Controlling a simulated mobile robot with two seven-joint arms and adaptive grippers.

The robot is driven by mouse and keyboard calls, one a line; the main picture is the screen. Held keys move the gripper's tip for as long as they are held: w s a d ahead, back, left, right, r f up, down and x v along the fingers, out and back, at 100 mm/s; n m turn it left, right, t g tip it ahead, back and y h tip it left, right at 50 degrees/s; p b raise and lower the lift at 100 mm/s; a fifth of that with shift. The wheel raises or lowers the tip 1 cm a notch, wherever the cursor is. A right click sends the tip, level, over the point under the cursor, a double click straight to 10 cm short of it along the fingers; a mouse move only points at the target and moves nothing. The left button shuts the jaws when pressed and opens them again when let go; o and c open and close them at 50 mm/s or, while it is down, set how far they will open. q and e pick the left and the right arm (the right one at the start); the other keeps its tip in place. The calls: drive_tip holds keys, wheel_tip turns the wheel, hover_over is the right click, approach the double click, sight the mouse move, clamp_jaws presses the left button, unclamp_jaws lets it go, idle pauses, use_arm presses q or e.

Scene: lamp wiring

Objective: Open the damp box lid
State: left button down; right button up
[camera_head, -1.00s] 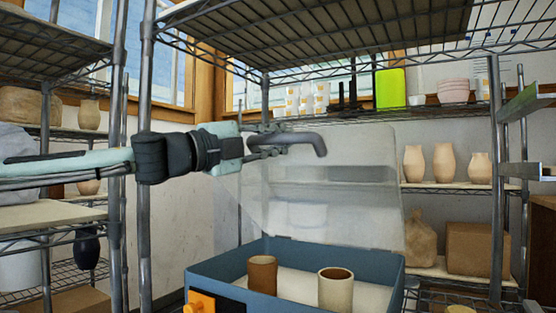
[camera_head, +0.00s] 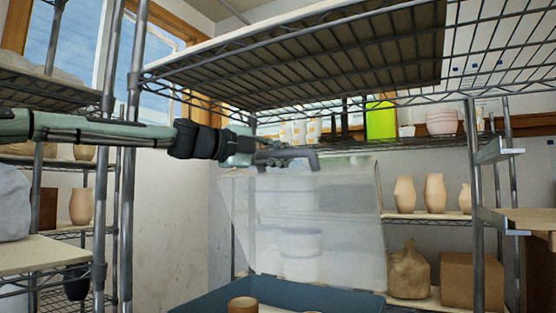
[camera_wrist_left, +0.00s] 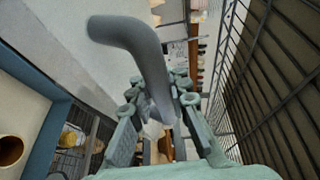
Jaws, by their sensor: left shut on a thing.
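The damp box (camera_head: 200,303) is a blue open-topped box at the bottom of the head view; its lower part is cut off by the frame edge. Its clear lid (camera_head: 345,225) stands raised, nearly upright, at the back of the box. The lid has a grey bar handle (camera_head: 300,154), which also shows in the left wrist view (camera_wrist_left: 140,40). My left gripper (camera_head: 268,158) is shut on this handle near the lid's top; its fingers show in the left wrist view (camera_wrist_left: 158,105). My right gripper is not in view.
A clay cup (camera_head: 243,304) stands inside the box. A wire shelf (camera_head: 300,60) hangs close above my left gripper. Shelf posts (camera_head: 128,200) stand at the left. Vases (camera_head: 434,192) and a brown carton (camera_head: 471,280) sit on racks behind at the right.

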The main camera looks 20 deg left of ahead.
use_arm(q)
drive_tip(key=shift+w+r, duration=0.4)
drive_tip(key=shift+r, duration=0.1)
drive_tip(key=c, duration=1.7)
unclamp_jaws()
drive_tip(key=shift+d+r, duration=0.1)
drive_tip(key=shift+s, duration=0.1)
drive_tip(key=v, duration=1.2)
